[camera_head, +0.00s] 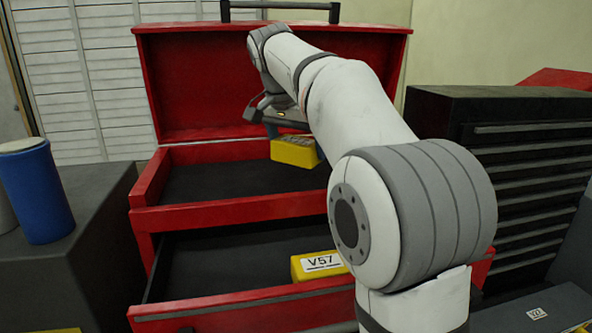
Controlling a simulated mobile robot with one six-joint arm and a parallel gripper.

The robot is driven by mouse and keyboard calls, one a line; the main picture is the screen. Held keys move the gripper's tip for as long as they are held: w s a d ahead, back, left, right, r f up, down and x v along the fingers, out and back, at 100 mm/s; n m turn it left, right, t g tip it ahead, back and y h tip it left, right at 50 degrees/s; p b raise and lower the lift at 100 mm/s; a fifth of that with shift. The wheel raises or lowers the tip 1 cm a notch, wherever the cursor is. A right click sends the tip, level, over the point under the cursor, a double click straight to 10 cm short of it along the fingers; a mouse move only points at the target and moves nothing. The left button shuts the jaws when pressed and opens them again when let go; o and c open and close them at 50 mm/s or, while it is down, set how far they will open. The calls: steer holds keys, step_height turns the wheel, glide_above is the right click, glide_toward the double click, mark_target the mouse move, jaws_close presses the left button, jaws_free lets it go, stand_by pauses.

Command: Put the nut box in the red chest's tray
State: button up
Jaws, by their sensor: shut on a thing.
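The red chest (150,88) stands open in the middle, its lid raised at the back. Its tray (215,187) is the dark-lined top compartment with red walls. My gripper (285,127) is at the tray's back right, pointing down, shut on a yellow box with a grey top (295,151), which I take to be the nut box. The box is over the tray; I cannot tell whether it touches the floor. My arm hides the tray's right side and part of the gripper's fingers.
Below the tray, an open drawer (220,262) holds another yellow box labelled V57 (318,266). A blue cylinder (38,190) stands on a dark cabinet at left. A black multi-drawer cabinet (530,160) stands at right. The tray's left and middle are bare.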

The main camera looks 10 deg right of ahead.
mark_target(297, 186)
steer(key=shift+f, duration=2.9)
steer(key=shift+f, duration=0.1)
steer(key=o, duration=0.9)
steer(key=shift+o, duration=0.2)
steer(key=v, duration=1.2)
